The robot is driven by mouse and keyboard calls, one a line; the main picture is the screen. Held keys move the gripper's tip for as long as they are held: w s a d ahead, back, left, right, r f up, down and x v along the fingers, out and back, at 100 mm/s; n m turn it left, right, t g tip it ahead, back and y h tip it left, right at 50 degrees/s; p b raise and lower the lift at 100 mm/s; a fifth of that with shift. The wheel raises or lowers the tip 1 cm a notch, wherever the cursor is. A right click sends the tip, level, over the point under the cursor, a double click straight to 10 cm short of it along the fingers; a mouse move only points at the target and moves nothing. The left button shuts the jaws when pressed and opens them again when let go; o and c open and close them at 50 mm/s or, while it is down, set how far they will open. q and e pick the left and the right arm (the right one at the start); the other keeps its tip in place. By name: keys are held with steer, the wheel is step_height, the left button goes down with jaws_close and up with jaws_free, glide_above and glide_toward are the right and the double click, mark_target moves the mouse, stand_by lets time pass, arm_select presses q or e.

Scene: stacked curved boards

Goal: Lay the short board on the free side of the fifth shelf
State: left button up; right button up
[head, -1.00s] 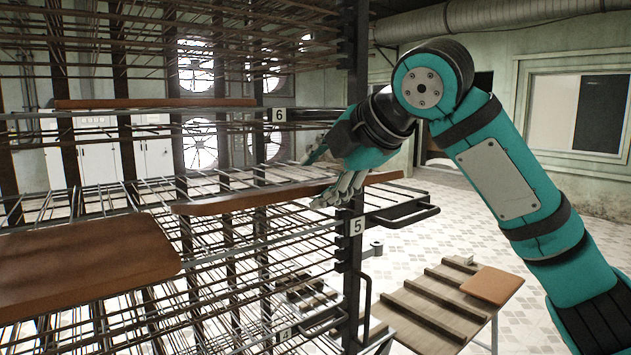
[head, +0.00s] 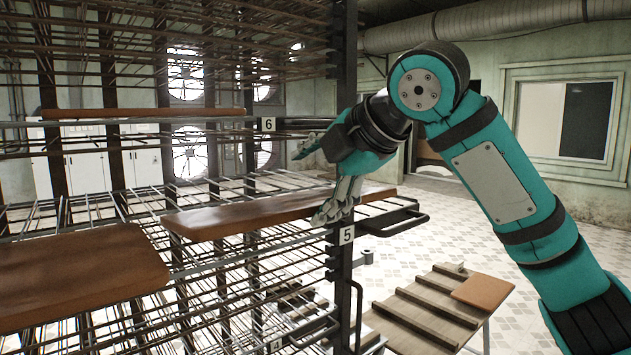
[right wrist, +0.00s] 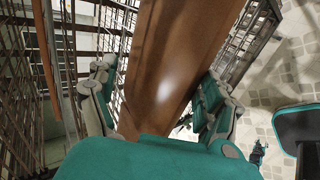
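The short brown board (head: 245,213) lies along the right side of the fifth shelf, marked by the 5 label (head: 347,235). Its right end reaches past the rack post. My right gripper (head: 325,178) is over the board near that end, with fingers on both sides of it. In the right wrist view the board (right wrist: 170,75) runs between the spread fingers, with a gap at the left finger; contact on the right is unclear. A wider brown board (head: 75,275) lies to the left on the rack. My left gripper is not in view.
Another board (head: 140,113) lies on the shelf marked 6 (head: 268,124), above. The rack post (head: 345,100) stands close to my right gripper. A slatted table (head: 425,310) with a small brown board (head: 484,291) stands at lower right.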

steer(key=v, duration=1.2)
steer(key=shift+r, duration=0.1)
